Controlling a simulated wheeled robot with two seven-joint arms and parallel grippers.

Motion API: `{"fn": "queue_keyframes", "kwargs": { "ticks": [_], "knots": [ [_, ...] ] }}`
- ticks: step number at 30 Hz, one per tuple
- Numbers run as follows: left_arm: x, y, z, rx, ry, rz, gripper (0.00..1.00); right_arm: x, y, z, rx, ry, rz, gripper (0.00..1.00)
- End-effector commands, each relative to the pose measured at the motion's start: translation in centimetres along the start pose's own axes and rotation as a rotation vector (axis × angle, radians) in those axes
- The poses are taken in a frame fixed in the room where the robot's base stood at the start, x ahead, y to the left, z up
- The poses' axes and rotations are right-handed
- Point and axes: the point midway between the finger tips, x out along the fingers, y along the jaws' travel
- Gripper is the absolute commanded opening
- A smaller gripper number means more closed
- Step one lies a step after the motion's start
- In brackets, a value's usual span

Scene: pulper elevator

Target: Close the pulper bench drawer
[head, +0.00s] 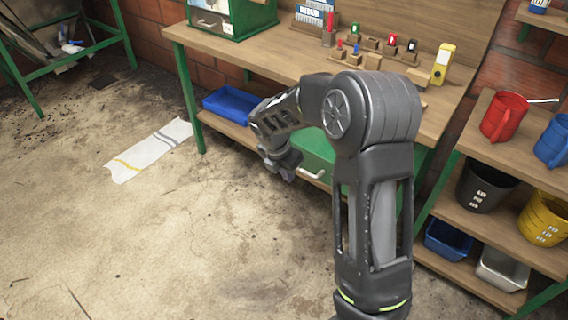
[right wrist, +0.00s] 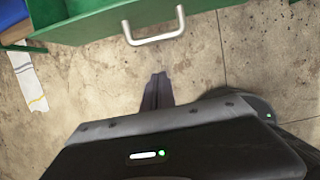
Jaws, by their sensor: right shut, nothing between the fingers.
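The green pulper bench drawer (head: 318,148) sits under the wooden bench (head: 270,67), with a pale bar handle (head: 313,175) on its front. My right arm hides much of it. It seems to stand out from the bench, but I cannot tell how far. In the right wrist view the green drawer front (right wrist: 205,18) and its handle (right wrist: 155,40) cross the top. My right gripper (head: 283,172) is left of the handle in the head view. Its fingers (right wrist: 158,78) are shut and empty, pointing toward the handle with a gap between. My left gripper is out of view.
A blue tray (head: 232,103) sits on the low shelf left of the drawer. A striped cloth (head: 150,150) lies on the floor. A shelf unit with mugs, buckets and bins (head: 480,188) stands at the right.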

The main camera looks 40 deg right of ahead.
Motion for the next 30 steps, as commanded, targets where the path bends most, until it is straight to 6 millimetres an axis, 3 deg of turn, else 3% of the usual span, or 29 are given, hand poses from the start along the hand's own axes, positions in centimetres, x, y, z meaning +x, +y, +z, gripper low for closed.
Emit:
{"fn": "queue_keyframes", "kwargs": {
  "ticks": [2, 9, 30],
  "knots": [
    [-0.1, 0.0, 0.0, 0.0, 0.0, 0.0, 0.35, 1.7, -0.1, 0.0, -0.001, 0.001, -0.004, 0.0],
    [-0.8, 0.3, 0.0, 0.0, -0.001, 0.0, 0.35, 3.0, 0.0, 3.0, 0.002, -0.001, 0.0, 0.0],
    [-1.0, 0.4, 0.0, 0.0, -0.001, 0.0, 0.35, 3.5, 0.0, 4.3, 0.0, 0.0, 0.001, 0.0]
  ]
}}
